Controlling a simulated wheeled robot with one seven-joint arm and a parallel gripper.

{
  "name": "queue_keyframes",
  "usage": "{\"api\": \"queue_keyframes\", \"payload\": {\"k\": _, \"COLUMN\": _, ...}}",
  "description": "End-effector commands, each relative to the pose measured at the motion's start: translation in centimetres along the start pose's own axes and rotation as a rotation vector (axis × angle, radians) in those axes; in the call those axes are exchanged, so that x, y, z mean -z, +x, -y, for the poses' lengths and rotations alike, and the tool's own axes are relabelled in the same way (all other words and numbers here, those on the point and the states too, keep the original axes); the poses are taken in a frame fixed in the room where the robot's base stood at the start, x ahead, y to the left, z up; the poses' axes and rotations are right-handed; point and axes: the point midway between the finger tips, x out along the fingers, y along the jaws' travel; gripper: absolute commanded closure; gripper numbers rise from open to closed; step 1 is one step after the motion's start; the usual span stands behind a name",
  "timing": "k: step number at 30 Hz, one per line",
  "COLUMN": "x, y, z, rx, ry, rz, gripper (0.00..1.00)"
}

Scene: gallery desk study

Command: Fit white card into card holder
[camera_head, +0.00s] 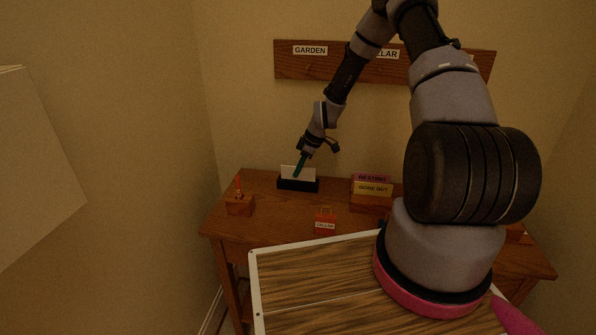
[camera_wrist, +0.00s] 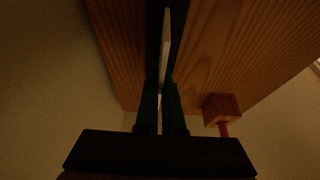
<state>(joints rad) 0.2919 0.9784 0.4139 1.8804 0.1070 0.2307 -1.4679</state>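The white card (camera_head: 290,171) stands at the black card holder (camera_head: 298,185) near the back of the wooden desk. It looks upright, with its lower edge at or in the holder; how deep it sits is hidden. My gripper (camera_head: 300,166) is directly over the holder, pointing down. In the wrist view its two green fingers (camera_wrist: 161,112) close from both sides on the thin white card (camera_wrist: 165,48), seen edge-on. The dark holder (camera_wrist: 154,30) runs along beside the card in that view.
A wall board (camera_head: 290,68) hangs behind. Desk room is clear between block and tag.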

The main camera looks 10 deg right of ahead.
Motion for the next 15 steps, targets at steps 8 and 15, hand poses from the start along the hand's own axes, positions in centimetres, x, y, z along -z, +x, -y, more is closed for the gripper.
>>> {"api": "queue_keyframes", "payload": {"k": 8, "x": -0.06, "y": 0.23, "z": -0.03, "rx": -0.001, "ry": -0.001, "rz": 0.000, "gripper": 1.00}}
{"api": "queue_keyframes", "payload": {"k": 15, "x": -0.13, "y": 0.39, "z": -0.04, "rx": -0.002, "ry": -0.002, "rz": 0.000, "gripper": 0.65}}
